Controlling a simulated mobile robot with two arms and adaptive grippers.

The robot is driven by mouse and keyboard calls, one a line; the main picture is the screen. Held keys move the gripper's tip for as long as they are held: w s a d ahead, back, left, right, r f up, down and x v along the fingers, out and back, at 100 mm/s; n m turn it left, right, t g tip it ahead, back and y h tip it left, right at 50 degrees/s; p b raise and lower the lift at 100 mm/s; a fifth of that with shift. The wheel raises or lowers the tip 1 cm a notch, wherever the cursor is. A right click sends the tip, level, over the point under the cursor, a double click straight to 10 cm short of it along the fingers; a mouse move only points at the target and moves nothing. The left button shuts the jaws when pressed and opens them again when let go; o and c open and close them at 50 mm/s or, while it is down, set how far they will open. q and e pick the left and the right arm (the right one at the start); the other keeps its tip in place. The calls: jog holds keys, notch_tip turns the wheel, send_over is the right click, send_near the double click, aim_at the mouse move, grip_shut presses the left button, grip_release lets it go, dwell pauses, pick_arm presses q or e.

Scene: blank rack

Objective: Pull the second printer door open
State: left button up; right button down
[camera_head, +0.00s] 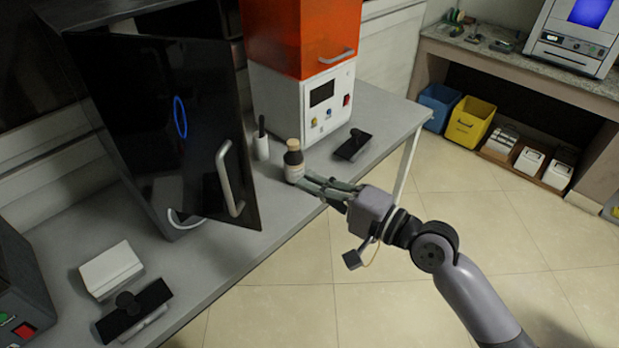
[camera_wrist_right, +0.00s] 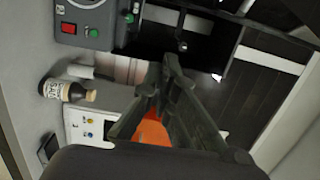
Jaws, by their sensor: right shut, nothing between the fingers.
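A black printer (camera_head: 85,110) stands on the left of the bench. Its dark glossy door (camera_head: 165,120) is swung partway out from the body, with a pale curved handle (camera_head: 230,178) near its right edge. A printer with an orange cover (camera_head: 300,35) and white base stands behind it. The cover has a horizontal handle (camera_head: 337,56) and looks down. My right gripper (camera_head: 309,183) is shut and empty, right of the black door and apart from its handle, close by a bottle. Its fingers also show in the right wrist view (camera_wrist_right: 168,68). My left gripper is not in view.
A small white cylinder (camera_head: 261,145) and a black device (camera_head: 352,145) are nearby. A white box (camera_head: 110,269) lies front left. Open floor (camera_head: 400,270) is right of the bench.

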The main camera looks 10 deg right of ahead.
jog(key=p+x, duration=0.2)
jog(key=x, duration=0.7)
pick_arm(q)
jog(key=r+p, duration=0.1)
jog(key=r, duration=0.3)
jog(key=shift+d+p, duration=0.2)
jog(key=shift+p, duration=0.15)
pick_arm(e)
jog(key=s, duration=0.2)
jog(key=s+a, duration=0.1)
jog(key=s, duration=0.1)
jog(key=shift+f, duration=0.15)
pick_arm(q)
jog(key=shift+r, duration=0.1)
